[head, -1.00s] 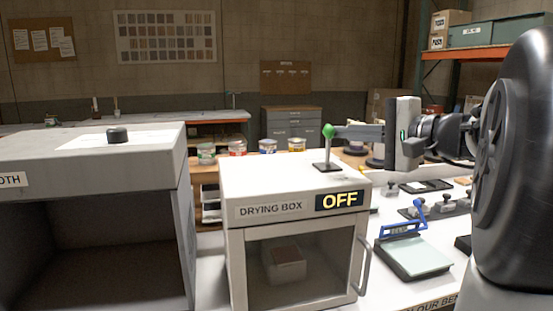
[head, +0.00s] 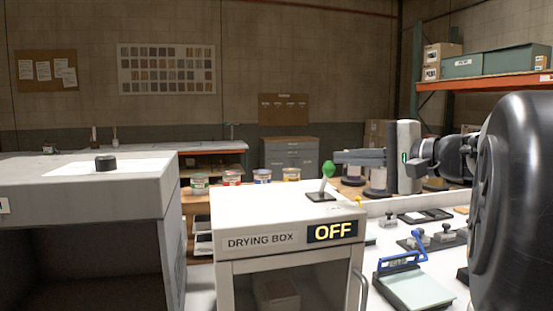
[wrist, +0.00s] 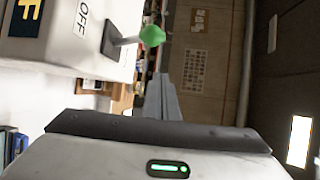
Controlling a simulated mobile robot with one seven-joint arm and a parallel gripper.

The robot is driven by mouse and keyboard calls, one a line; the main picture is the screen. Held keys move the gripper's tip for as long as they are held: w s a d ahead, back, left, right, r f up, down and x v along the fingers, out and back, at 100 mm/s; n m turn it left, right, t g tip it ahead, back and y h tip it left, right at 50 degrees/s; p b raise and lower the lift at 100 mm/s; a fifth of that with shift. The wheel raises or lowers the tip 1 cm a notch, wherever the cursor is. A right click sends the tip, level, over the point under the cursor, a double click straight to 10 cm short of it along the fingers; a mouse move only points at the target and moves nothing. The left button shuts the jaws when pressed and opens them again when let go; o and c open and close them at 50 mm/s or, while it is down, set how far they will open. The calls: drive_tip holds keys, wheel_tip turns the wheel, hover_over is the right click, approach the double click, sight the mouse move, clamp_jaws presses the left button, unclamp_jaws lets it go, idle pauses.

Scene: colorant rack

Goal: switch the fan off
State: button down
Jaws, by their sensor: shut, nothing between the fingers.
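The knob also shows in the wrist view (wrist: 152,35), beside the printed word OFF on the box top. My gripper (head: 337,157) is shut and empty, its fingertips just above and right of the knob. In the wrist view the fingertips (wrist: 160,77) show a gap from the knob. No fan is visible.
A grey booth (head: 80,195) with a black knob (head: 106,163) on top stands at left. Several paint cans (head: 262,176) sit behind the box.

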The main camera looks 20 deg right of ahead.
drive_tip(key=s+d+f, duration=0.3)
drive_tip(key=s+d, duration=0.1)
drive_tip(key=s, duration=0.4)
drive_tip(key=shift+s+d, duration=0.2)
drive_tip(key=shift+d, duration=0.1)
